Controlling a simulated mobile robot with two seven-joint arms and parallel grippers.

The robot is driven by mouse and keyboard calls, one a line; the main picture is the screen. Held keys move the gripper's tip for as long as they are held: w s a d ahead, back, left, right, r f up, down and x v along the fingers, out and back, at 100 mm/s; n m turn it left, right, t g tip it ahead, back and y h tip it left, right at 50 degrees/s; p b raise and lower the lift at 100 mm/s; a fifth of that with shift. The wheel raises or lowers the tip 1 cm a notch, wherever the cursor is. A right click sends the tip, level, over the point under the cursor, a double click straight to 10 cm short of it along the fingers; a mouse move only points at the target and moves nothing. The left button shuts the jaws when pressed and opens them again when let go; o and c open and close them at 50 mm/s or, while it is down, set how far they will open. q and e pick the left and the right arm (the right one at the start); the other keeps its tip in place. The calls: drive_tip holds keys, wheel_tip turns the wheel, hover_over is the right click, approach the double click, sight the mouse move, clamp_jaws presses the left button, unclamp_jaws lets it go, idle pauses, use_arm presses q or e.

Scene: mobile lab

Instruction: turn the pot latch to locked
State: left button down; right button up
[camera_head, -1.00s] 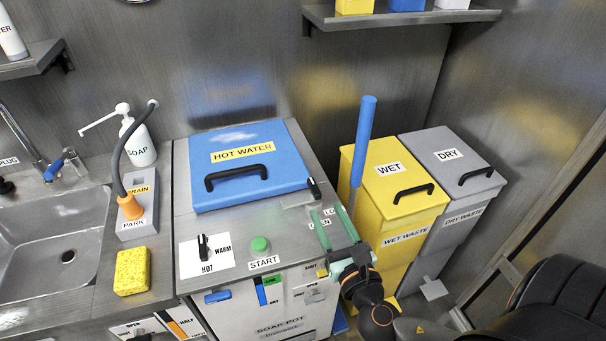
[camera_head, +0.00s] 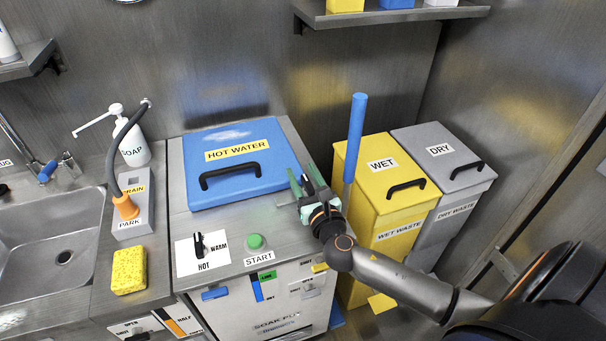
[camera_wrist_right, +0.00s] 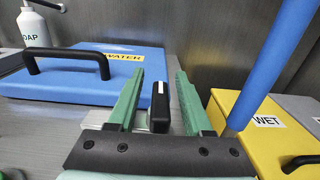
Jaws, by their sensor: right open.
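The pot latch (camera_wrist_right: 160,103) is a black upright lever with a pale top, on a grey plate beside the blue lid. In the right wrist view it stands between the two green fingers of my right gripper (camera_wrist_right: 160,76). The fingers are open, with a gap showing on each side of the lever. In the head view my right gripper (camera_head: 304,183) is at the right front corner of the blue HOT WATER lid (camera_head: 240,187) and mostly hides the latch and its labels. The lid is down on the pot. My left gripper is not in view.
A blue-handled upright rod (camera_head: 355,135) stands just right of my gripper, close to it. The yellow WET bin (camera_head: 370,193) and grey DRY bin (camera_head: 470,187) are further right. A green START button (camera_head: 255,241) and a HOT/WARM knob (camera_head: 199,246) are on the worktop.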

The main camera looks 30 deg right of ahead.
clamp_jaws()
idle(0.4)
idle(1.0)
